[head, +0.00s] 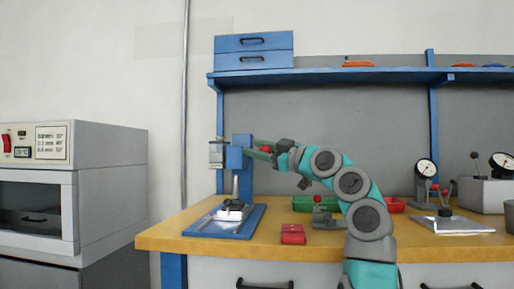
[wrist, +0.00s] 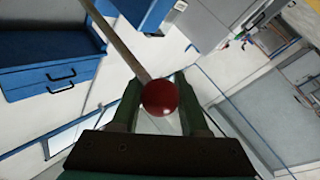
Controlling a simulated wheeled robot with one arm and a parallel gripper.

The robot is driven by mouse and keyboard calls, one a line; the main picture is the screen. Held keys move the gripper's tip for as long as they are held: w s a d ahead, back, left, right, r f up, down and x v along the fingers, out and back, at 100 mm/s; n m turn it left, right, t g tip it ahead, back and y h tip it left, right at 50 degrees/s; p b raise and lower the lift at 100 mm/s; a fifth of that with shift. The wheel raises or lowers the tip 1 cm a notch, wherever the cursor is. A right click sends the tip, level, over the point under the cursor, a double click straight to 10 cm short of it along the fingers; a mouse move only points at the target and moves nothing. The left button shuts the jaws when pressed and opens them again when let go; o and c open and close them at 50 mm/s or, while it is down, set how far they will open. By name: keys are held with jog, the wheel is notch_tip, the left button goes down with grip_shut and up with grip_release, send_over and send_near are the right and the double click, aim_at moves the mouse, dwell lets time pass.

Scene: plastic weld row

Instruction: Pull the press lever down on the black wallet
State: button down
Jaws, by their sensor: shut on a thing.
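The blue press (head: 239,158) stands at the left end of the bench, on a blue base plate (head: 258,216). A small dark and pale item sits under its ram; I cannot clearly make out the black wallet there. The press lever (wrist: 120,42) is a thin rod ending in a red ball knob (wrist: 160,98). My gripper (head: 264,149) is beside the press head, raised well above the base. In the wrist view, its two dark green fingers (wrist: 160,108) are on either side of the red knob, shut on it. The fingers partly hide the lever in the head view.
A red block (head: 293,234) lies near the bench's front edge. A small clamp fixture (head: 325,218), a green bin (head: 310,203) and a red bin (head: 395,205) are right of the press. A blue shelf (head: 360,77) runs above. A grey oven (head: 75,190) stands left, beyond a gap.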

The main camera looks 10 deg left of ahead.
aim_at(268, 151)
jog(key=shift+s+a, duration=0.15)
jog(key=shift+s, duration=0.05)
jog(key=shift+c, duration=2.2)
grip_release()
jog(key=shift+r, duration=0.1)
jog(key=shift+s+d+f, duration=0.2)
jog(key=shift+d, duration=0.3)
jog(key=v, duration=0.6)
jog(key=shift+s+d+b, duration=0.2)
jog(key=shift+s+b, duration=0.15)
